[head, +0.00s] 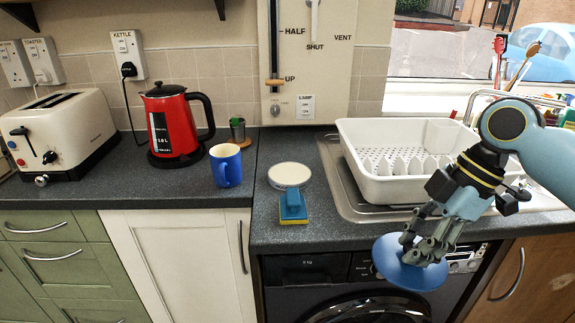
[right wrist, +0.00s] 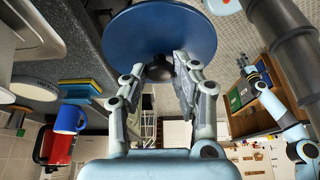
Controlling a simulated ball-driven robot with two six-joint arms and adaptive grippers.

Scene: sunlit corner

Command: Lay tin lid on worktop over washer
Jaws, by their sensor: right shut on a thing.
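The tin lid is a blue round disc (head: 408,264) with a dark knob, seen in the right wrist view (right wrist: 160,32). My right gripper (head: 424,250) is shut on its knob. It holds the lid in front of the worktop's front edge, before the black washer (head: 305,272). The dark worktop (head: 330,236) above the washer has a bare strip between sponge and sink. My left gripper shows small in the right wrist view (right wrist: 252,72); its fingers are too small to judge.
A cream round item (head: 289,175) and a blue-yellow sponge (head: 293,208) stand on the worktop. A white dish rack (head: 400,190) sits on the steel sink (head: 348,205). A blue mug (head: 226,166), red kettle (head: 172,125) and toaster (head: 60,132) stand further left.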

